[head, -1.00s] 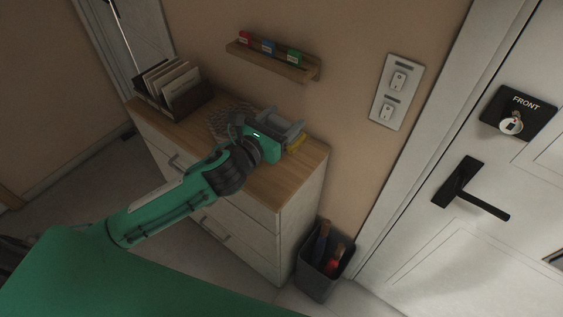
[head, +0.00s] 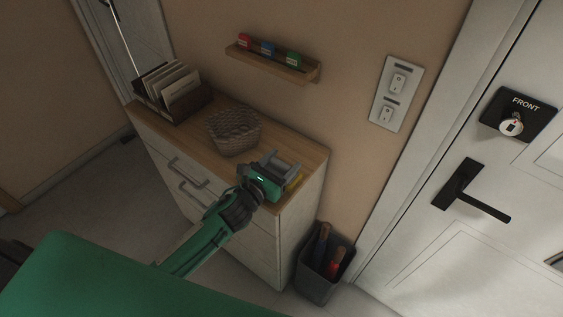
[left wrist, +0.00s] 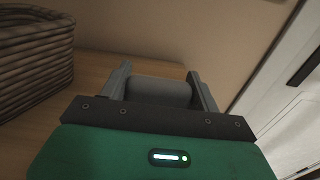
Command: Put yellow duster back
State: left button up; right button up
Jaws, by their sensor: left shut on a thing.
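No yellow shows in that view. I cannot tell whether the duster touches the wood. My right gripper is not in view.
A woven basket (head: 233,130) stands mid-dresser, left of the gripper. A dark box of envelopes (head: 172,95) stands at the far left end. A wall shelf (head: 272,62) holds small red, blue and green items. A grey bin (head: 322,270) stands on the floor beside the dresser.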

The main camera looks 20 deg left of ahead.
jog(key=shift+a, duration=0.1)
pick_arm(q)
jog(key=shift+f, duration=0.15)
jog(key=o, duration=1.5)
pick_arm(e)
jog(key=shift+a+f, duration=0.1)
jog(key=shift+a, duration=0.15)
